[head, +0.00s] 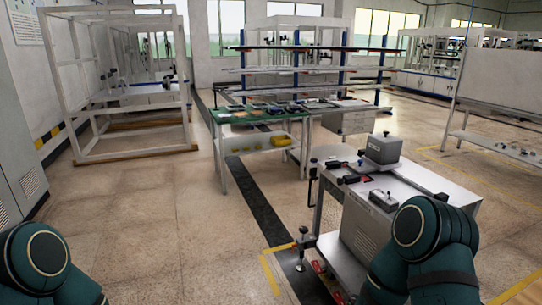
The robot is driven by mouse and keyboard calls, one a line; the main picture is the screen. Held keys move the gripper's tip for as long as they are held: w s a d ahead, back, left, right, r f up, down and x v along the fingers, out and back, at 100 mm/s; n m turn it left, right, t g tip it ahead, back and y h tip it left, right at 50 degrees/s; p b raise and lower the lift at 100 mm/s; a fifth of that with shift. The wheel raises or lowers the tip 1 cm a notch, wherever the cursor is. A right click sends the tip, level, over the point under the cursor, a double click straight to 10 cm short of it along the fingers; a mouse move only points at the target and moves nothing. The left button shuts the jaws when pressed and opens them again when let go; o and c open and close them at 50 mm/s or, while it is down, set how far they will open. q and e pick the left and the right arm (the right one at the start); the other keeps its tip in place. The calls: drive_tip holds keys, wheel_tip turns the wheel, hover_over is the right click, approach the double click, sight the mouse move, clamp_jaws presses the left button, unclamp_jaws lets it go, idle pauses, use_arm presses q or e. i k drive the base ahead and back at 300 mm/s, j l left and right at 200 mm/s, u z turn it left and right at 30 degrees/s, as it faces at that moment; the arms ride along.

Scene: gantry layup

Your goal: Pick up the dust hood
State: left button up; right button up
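A grey box-shaped cover (383,148) stands on the far part of a light metal workbench at the right. It looks like the dust hood, but I cannot tell for certain at this size. A smaller grey box (383,200) sits nearer on the same bench (440,196). Both of my arms show only as dark green links at the bottom corners, the right one covering the near part of the bench. Neither gripper is in view.
A white frame (130,85) stands at the left. The floor (160,220) left of the bench is clear, with a dark strip across it.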

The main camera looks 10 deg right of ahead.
sight(384, 148)
drive_tip(key=i, duration=1.45)
drive_tip(key=i+j+z, duration=0.1)
drive_tip(key=i+z, duration=0.35)
drive_tip(key=i+j+z, duration=0.45)
drive_tip(key=i, duration=0.15)
drive_tip(key=i+l, duration=0.05)
drive_tip(key=l, duration=0.05)
